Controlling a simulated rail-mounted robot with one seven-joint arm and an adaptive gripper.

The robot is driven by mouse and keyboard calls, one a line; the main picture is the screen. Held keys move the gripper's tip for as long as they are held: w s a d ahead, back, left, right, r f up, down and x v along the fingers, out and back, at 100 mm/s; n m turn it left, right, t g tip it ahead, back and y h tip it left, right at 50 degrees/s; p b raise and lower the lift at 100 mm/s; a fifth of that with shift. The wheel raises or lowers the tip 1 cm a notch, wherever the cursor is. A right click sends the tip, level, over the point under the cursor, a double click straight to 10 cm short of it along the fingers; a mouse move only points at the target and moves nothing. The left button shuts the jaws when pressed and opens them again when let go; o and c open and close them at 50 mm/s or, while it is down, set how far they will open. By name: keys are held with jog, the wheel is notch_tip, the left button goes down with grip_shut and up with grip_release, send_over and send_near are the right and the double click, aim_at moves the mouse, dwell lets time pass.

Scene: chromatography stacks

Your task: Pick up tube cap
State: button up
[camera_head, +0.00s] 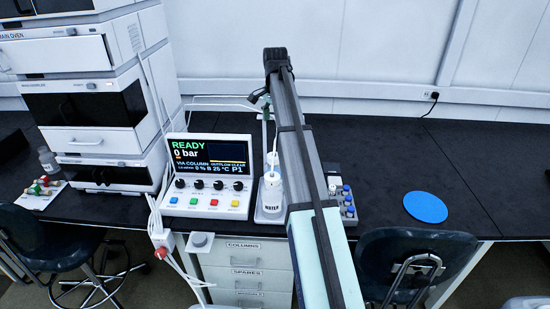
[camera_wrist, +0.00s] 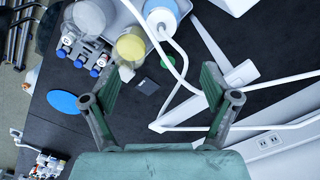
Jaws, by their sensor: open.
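My gripper (camera_wrist: 160,82) is open and empty in the wrist view, its two green-grey fingers spread wide over the dark bench. A small green round piece (camera_wrist: 168,62) lies between and beyond the fingertips, partly crossed by white tubing; it may be a cap, but I cannot tell. A small dark square (camera_wrist: 147,86) lies near the left finger. In the head view my arm hides part of the bench.
Bottles, one with yellow contents (camera_wrist: 130,45), stand beyond the fingers. White tubing (camera_wrist: 180,90) loops between them. A blue disc (camera_head: 425,207) lies on clear bench at right. A pump display (camera_head: 210,175) and instrument stack (camera_head: 95,110) stand at left. The wall is behind.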

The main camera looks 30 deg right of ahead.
jog(key=p, duration=0.2)
send_over(274, 155)
jog(key=f, duration=0.9)
jog(key=shift+w+d, duration=0.1)
jog(key=shift+d, duration=0.2)
jog(key=shift+a+f+p, duration=0.15)
jog(key=shift+f+p, duration=0.3)
jog(key=shift+f, duration=0.95)
jog(key=shift+a+f+p, duration=0.1)
jog(key=shift+f+p, duration=0.3)
jog(key=shift+f, duration=0.95)
jog(key=c, duration=1.3)
